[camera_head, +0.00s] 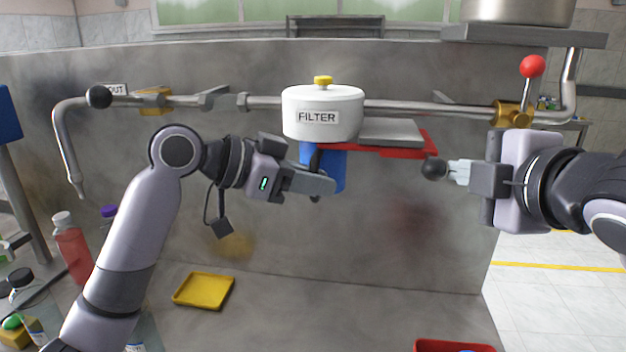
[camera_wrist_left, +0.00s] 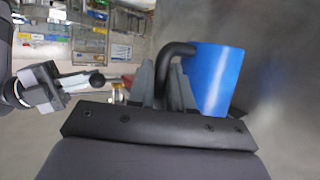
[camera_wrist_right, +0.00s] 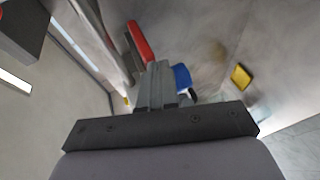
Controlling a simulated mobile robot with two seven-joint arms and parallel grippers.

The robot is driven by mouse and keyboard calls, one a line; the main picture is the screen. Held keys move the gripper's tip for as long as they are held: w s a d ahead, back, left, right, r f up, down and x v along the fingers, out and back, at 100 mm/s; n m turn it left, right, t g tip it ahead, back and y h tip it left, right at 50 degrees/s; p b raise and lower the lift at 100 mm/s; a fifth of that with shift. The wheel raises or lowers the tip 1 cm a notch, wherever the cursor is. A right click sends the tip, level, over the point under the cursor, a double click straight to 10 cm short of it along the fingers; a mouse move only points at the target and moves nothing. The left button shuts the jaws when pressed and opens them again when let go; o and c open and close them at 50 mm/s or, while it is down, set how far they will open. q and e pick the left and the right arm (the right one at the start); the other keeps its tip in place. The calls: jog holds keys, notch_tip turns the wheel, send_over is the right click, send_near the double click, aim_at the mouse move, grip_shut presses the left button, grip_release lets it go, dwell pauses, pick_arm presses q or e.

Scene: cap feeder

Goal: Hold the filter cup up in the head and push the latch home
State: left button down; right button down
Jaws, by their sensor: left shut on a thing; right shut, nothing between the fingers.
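The white filter head (camera_head: 322,106) with a yellow knob sits on the pipe against the grey wall. The blue filter cup (camera_head: 335,170) is upright directly under the head; any gap at its rim is hidden. My left gripper (camera_head: 318,184) is shut on the cup's dark handle, also visible in the left wrist view (camera_wrist_left: 176,52). The red latch (camera_head: 400,148) sticks out right of the head, under a grey plate, with a black ball knob (camera_head: 434,169) at its end. My right gripper (camera_head: 456,172) is shut and empty, just right of the knob; contact is unclear.
A red-knobbed valve lever (camera_head: 532,67) stands above my right gripper. A black-knobbed outlet valve (camera_head: 99,97) is at the left. A yellow tray (camera_head: 204,291) lies below, bottles stand at the lower left, and a red tray (camera_head: 452,345) is at the bottom edge.

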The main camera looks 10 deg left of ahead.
jog(key=shift+a, duration=1.3)
jog(key=s+d, duration=0.2)
jog(key=s, duration=0.7)
pick_arm(q)
jog(key=c, duration=0.9)
grip_release()
jog(key=shift+c, duration=0.2)
